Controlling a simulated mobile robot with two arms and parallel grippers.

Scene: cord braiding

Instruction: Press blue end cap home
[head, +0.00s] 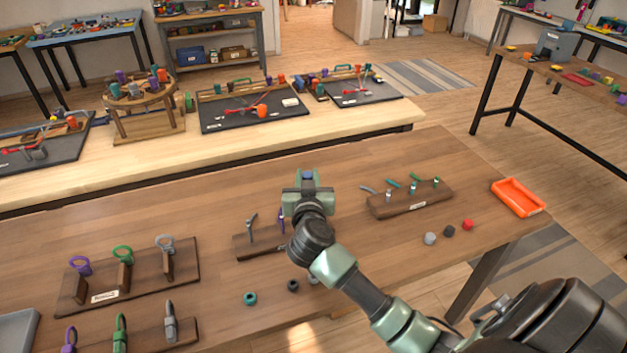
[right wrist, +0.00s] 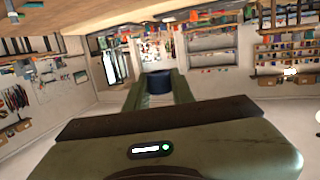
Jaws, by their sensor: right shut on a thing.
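The blue end cap (right wrist: 158,83) is a dark blue cylinder between the fingers of my right gripper (right wrist: 155,88) in the right wrist view. In the head view, a small blue spot of the cap (head: 308,175) shows at the jaws of my right gripper (head: 307,182). The gripper is shut on it, above the table behind a small wooden board (head: 243,249). That board carries a grey peg (head: 252,229) and a purple one (head: 281,220), and my arm hides its right part. My left gripper is in neither view.
A wooden rack (head: 411,207) with teal-topped pegs stands right of my arm. Loose grey (head: 430,238), black (head: 449,230) and red (head: 467,224) caps lie near it. An orange tray (head: 518,197) is at the right edge. A board with ringed stands (head: 185,268) is at left.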

